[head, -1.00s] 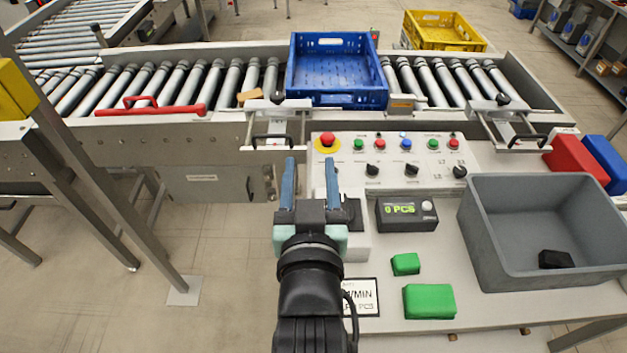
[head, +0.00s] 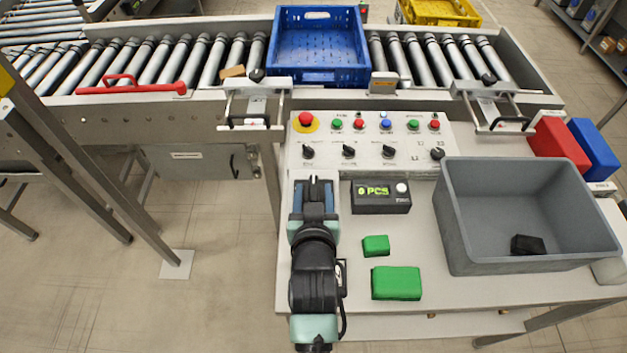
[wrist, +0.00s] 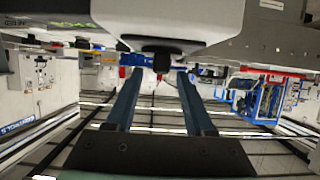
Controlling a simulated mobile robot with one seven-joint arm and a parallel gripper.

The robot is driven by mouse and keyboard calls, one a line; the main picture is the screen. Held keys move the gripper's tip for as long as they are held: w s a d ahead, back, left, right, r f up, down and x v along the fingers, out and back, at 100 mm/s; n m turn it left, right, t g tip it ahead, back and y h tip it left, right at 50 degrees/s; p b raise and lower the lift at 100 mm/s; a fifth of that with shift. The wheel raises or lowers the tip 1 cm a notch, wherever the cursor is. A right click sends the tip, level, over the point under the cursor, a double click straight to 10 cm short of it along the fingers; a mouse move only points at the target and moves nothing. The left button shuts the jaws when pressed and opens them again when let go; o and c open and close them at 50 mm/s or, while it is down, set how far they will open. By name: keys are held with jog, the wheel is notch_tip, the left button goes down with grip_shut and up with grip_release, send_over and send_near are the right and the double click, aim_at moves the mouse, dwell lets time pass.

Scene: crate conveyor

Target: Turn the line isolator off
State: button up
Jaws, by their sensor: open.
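My gripper (head: 316,180) points away from the head camera over a pale box (head: 299,185) at the left of the control table. Its two blue fingers are apart in the wrist view (wrist: 159,78), with nothing held between them. A black knob-like part (wrist: 162,46) on a pale housing (wrist: 200,15) lies ahead of and between the fingertips there; contact cannot be told. In the head view my gripper hides most of that box. Black rotary switches (head: 348,150) sit along the panel (head: 370,170). Their labels are too small to read, so I cannot confirm which control is the line isolator.
A red emergency button (head: 306,119) and coloured push buttons top the panel. A counter display (head: 381,196), green blocks (head: 396,283) and a grey bin (head: 460,230) stand to the right. A blue crate (head: 320,75) sits on the roller conveyor behind. Open floor lies left.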

aim_at(314, 186)
jog(key=shift+x, duration=1.75)
grip_shut()
